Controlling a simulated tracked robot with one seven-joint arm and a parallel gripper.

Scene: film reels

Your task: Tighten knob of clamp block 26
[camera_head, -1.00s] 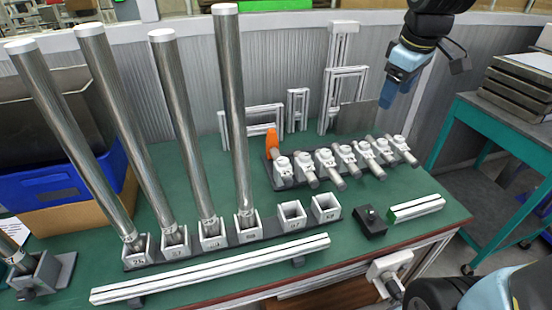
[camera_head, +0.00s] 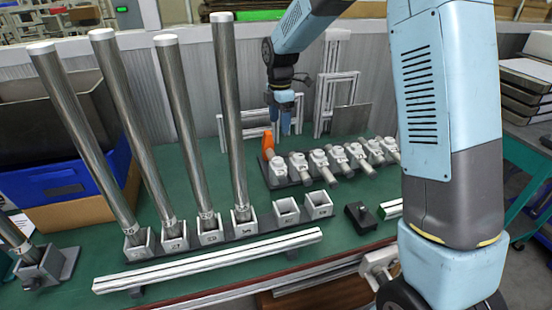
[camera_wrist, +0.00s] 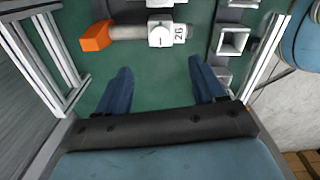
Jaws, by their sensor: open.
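Clamp block 26 (camera_wrist: 180,34) is a white block with a round white knob (camera_wrist: 159,36), seen at the top of the wrist view with "26" on its side. A grey cylinder and an orange piece (camera_wrist: 96,36) lie to its left in line with it. In the head view the block (camera_head: 276,162) is the leftmost of the clamp row, beside the orange piece (camera_head: 268,142). My gripper (camera_wrist: 160,75) is open and empty, its two blue fingers apart on either side below the block in the wrist view. In the head view my gripper (camera_head: 285,132) hangs above and behind the row's left end.
Several similar clamp blocks (camera_head: 340,162) continue to the right. Tall metal tubes (camera_head: 228,120) stand in white sockets at left. White frames (camera_head: 335,85) stand behind the row. A white rail (camera_head: 210,262) lies along the front. Green tabletop is clear between.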

